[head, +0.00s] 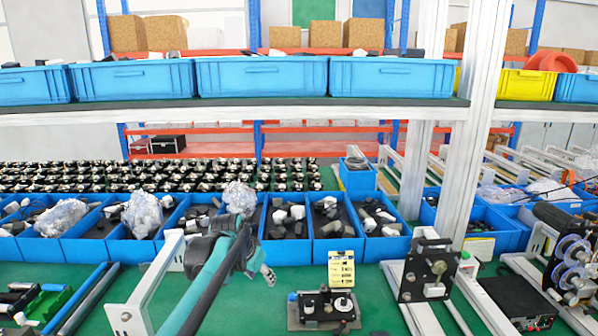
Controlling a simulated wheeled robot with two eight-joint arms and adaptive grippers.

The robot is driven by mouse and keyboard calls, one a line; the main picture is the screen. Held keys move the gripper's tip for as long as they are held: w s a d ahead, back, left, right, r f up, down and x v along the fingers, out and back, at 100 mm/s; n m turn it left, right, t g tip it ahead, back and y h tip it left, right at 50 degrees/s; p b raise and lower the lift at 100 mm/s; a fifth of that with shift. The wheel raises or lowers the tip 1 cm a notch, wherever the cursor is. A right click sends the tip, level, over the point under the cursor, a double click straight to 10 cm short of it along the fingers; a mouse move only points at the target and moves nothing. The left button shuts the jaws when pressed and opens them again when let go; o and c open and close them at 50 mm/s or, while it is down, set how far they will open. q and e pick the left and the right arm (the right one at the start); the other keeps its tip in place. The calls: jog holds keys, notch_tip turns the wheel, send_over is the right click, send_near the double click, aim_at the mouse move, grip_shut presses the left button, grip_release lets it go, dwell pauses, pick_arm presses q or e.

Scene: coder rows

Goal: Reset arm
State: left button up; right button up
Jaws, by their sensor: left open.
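My left arm comes up from the bottom edge, left of centre, in the head view. Its left gripper (266,275) is small in the picture and hangs over the green bench (245,305), in front of the row of blue bins. It is open, and I see nothing held in it. It is left of a small black fixture (322,311) with a yellow label card (341,268) behind it. My right gripper is not in view.
Blue bins (285,252) of black and white parts line the bench back. A white upright (478,130) and black bracket (430,268) stand at right. Reels (573,262) and a black box (517,304) are farther right. Blue crates (262,77) sit on a shelf above.

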pick_arm(q)
jog(key=s+a+n+t+y+b, duration=0.1)
jog(key=s+a, duration=0.1)
jog(key=s, duration=0.6)
jog(key=s+a+n, duration=0.1)
jog(key=s+a, duration=0.1)
jog(key=s, duration=0.7)
jog(key=s+a+f+n+b, duration=0.1)
jog(key=s+f, duration=0.4)
jog(key=s, duration=0.3)
jog(key=s+a+f+n+t+y+b, duration=0.1)
jog(key=s+a+f+n, duration=0.1)
jog(key=s+f, duration=0.4)
jog(key=s, duration=0.2)
jog(key=shift+s, duration=0.4)
